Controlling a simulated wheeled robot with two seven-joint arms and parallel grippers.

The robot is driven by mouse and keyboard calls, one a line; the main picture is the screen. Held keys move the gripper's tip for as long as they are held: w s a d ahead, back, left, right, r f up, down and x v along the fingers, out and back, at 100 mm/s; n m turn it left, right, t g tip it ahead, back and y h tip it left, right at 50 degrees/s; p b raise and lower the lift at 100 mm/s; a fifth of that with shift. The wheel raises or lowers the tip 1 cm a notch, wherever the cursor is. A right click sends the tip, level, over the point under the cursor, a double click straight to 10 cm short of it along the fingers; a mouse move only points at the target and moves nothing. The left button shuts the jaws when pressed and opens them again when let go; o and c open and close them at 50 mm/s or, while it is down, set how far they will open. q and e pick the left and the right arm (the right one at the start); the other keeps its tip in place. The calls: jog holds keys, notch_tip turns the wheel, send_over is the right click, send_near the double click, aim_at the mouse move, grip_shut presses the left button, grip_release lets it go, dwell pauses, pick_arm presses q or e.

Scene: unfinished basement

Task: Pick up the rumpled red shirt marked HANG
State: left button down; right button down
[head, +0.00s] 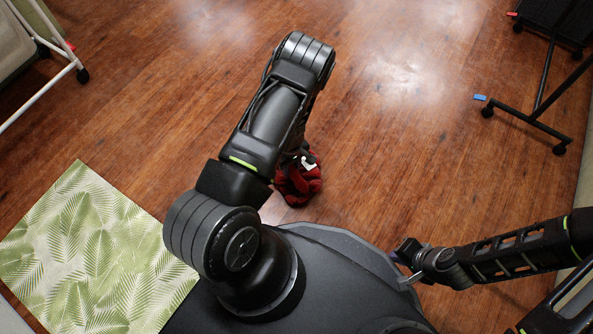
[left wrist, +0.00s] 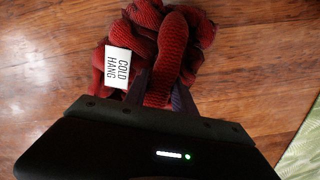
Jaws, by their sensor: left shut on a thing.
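The rumpled red shirt (head: 297,184) is bunched up just in front of my base, partly hidden behind my left arm in the head view. In the left wrist view the shirt (left wrist: 160,52) fills the space at the fingers, with a white tag (left wrist: 117,67) reading COLD HANG. My left gripper (left wrist: 162,95) is shut on the shirt, with a fold of red cloth between its fingers. I cannot tell whether the shirt touches the floor. My right gripper (head: 405,262) is at the lower right beside my base, away from the shirt; its jaws are too small to judge.
A leaf-patterned mat (head: 85,255) lies at the lower left. A white wheeled rack (head: 62,62) stands at the upper left, and a black wheeled stand (head: 525,112) at the upper right. The wooden floor (head: 410,140) between them is clear.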

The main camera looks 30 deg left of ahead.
pick_arm(q)
jog(key=shift+r, duration=0.1)
jog(key=shift+r+p, duration=0.25)
jog(key=shift+p, duration=0.15)
notch_tip(320, 180, up, 9)
jog(key=p, duration=0.4)
jog(key=shift+f, duration=0.1)
jog(key=shift+r, duration=0.5)
